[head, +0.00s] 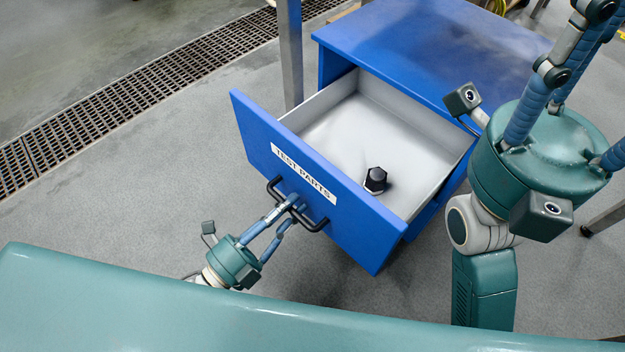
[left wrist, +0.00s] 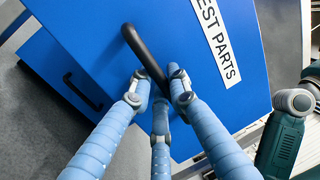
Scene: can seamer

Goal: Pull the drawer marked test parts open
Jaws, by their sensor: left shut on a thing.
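The blue drawer (head: 350,215) with the white TEST PARTS label (head: 304,174) stands pulled well out of a blue cabinet (head: 440,50). Its light grey inside shows, with a black hexagonal part (head: 375,180) on its floor. My left gripper (head: 291,207) is shut on the black bar handle (head: 312,226) at the drawer front. In the left wrist view its blue fingers (left wrist: 161,85) close around the handle (left wrist: 135,45), below the label (left wrist: 215,40). My right gripper (head: 575,100) is raised at the right, its fingers pointing up and partly out of frame.
A metal post (head: 290,60) stands left of the cabinet. A floor drain grate (head: 130,100) runs along the upper left. A second black handle (left wrist: 82,92) shows on a lower blue front in the left wrist view. The grey floor left of the drawer is clear.

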